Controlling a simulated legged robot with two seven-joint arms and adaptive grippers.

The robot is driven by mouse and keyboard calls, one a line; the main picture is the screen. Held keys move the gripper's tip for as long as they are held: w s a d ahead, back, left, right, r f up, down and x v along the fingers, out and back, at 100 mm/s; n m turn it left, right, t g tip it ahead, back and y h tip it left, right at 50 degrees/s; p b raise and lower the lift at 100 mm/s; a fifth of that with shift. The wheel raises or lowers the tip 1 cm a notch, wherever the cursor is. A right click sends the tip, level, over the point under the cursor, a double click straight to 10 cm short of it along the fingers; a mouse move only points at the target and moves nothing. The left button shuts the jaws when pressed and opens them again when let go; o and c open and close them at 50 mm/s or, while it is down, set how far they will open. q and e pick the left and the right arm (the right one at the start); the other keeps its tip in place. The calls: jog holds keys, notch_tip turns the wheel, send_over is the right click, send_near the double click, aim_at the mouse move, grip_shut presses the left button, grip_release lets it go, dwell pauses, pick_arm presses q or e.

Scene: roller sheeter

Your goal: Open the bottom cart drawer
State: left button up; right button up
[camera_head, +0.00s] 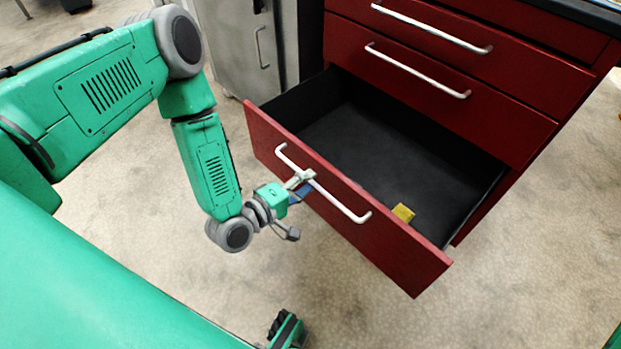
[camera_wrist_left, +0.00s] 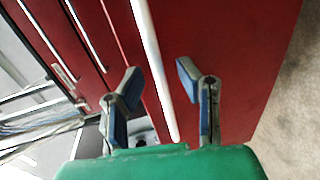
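The red bottom cart drawer (camera_head: 345,205) stands pulled well out of the cart, and its dark interior shows in the head view. Its long white handle (camera_head: 345,200) runs along the drawer front. My left gripper (camera_head: 302,180) is at the left part of this handle. In the left wrist view the two blue-grey fingers (camera_wrist_left: 160,80) are spread, with the white handle (camera_wrist_left: 153,60) passing between them and gaps beside it. The fingers partly cover the handle in the head view.
A small yellow block (camera_head: 403,212) lies inside the open drawer near its front. Above it are closed red drawers (camera_head: 455,90) with white handles. A grey cabinet (camera_head: 245,50) stands behind on the left. The floor (camera_head: 540,260) in front and to the right is clear.

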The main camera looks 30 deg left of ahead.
pick_arm(q)
jog(key=v, duration=1)
jog(key=shift+a, duration=0.25)
jog(key=shift+s+f, duration=0.1)
jog(key=s+d+m+g+p, duration=0.4)
jog(key=m+g+p, duration=0.1)
jog(key=m+g, duration=0.2)
jog(key=s+a+r+m+g+y+p, duration=0.3)
jog(key=s+a+m+g+y, duration=0.2)
jog(key=s, duration=0.6)
jog(key=a+m+g, duration=0.1)
jog(key=m+g, duration=0.1)
jog(key=shift+s+m+p, duration=0.2)
jog(key=shift+m+p, duration=0.1)
jog(key=shift+p, duration=0.1)
